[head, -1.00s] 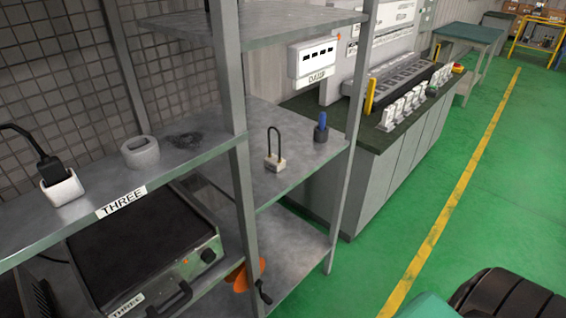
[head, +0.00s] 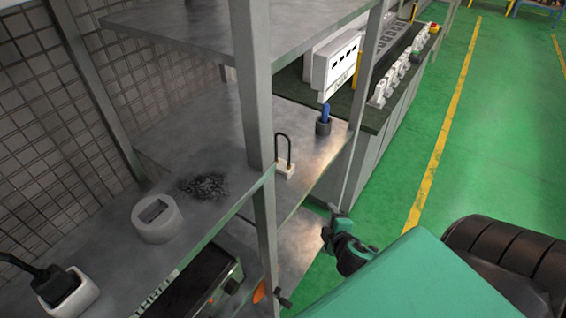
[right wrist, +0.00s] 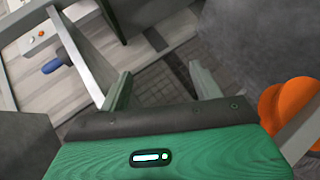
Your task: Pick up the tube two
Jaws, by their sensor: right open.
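A dark U-shaped tube on a small pale base (head: 285,168) stands upright on the middle shelf, behind the front post. No label TWO is legible, so I cannot tell for certain that it is tube two. My right gripper (head: 332,218) is to the right of and below it, outside the shelf edge, apart from it. In the right wrist view the right gripper (right wrist: 162,83) is open, with nothing between its fingers. My left gripper is not in view.
A blue-handled item (head: 324,112) stands in a dark cup beyond the tube. A grey ring-like block (head: 157,218) and a white holder (head: 70,293) sit at left. Shelf posts (head: 254,90) stand in front. Green floor (head: 500,130) is clear at right.

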